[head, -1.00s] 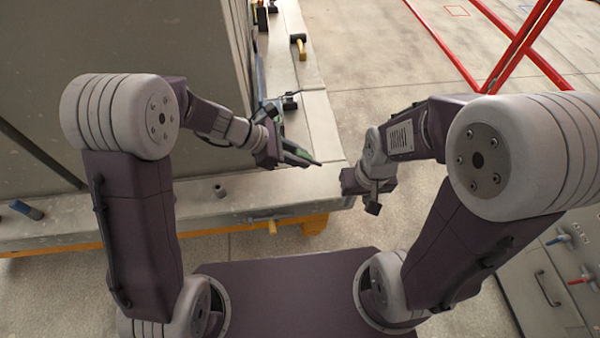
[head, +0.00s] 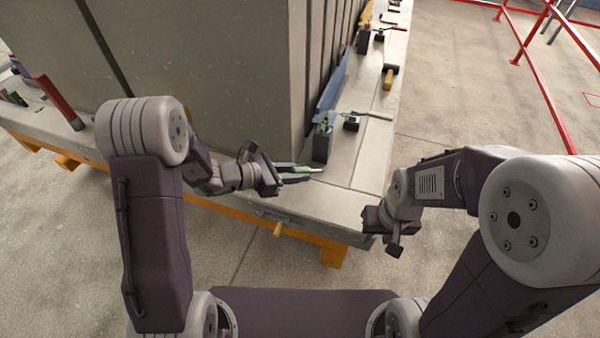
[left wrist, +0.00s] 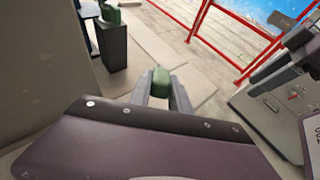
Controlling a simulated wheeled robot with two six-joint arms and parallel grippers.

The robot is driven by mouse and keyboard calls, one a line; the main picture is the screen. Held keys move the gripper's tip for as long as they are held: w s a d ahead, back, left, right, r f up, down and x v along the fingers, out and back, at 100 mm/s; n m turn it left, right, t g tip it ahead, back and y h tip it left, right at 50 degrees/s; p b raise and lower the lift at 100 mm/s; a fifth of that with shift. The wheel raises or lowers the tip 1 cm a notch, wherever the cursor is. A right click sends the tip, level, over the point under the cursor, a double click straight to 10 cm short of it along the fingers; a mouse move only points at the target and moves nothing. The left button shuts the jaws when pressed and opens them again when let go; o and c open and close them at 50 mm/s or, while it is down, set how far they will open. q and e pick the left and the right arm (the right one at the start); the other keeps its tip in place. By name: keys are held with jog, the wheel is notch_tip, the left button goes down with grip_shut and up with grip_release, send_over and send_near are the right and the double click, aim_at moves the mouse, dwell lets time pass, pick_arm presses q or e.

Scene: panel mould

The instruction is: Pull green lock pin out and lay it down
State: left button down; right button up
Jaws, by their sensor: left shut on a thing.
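My left gripper (head: 297,173) is shut on the green lock pin (head: 306,169), which has a pale tip in the head view. The pin (left wrist: 161,80) also shows between the two fingertips in the left wrist view. The gripper holds it close to the concrete ledge (head: 340,205), near the corner of the tall panel; I cannot tell whether it touches the ledge. A dark block (head: 322,147) stands just beyond, with a green part on top. My right gripper (head: 384,238) hangs empty by the ledge's front corner; its finger opening is unclear.
The tall grey panel (head: 220,70) rises behind my left arm. A clamp (head: 352,120), a yellow-handled hammer (head: 388,78) and other dark blocks line the ledge. The ledge corner has bare room.

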pick_arm(q)
jog(key=shift+s+d+f, duration=0.1)
jog(key=shift+d, duration=0.05)
jog(key=shift+f+b, duration=0.3)
jog(key=shift+b, duration=0.05)
notch_tip(320, 180, down, 8)
jog(key=b, duration=0.6)
jog(key=shift+r, duration=0.15)
jog(key=c, duration=1.1)
grip_release()
